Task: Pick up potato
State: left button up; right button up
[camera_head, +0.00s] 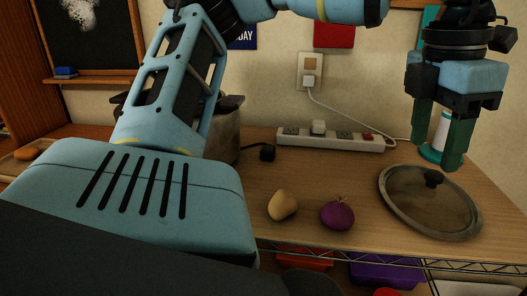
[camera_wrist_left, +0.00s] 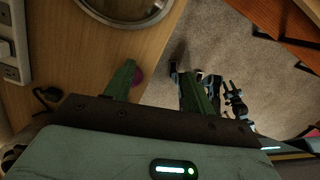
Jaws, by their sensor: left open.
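The potato (camera_head: 283,205) is a tan, rounded lump lying on the wooden counter in the head view, just left of a purple onion (camera_head: 337,214). My left gripper (camera_head: 437,152) is open and empty, with its green fingers pointing down above the pot lid, well right of and above the potato. The potato does not show there. My right gripper is not seen in either view.
A glass pot lid (camera_head: 398,205) with a black knob lies right of the onion. A power strip (camera_head: 345,142) and a pot (camera_head: 224,140) stand behind. A green-and-white bottle (camera_head: 440,137) is behind my left gripper. Coloured bins, one purple (camera_head: 385,272), sit below the counter.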

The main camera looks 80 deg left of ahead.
aim_at(283, 204)
jog(key=k+l, duration=0.8)
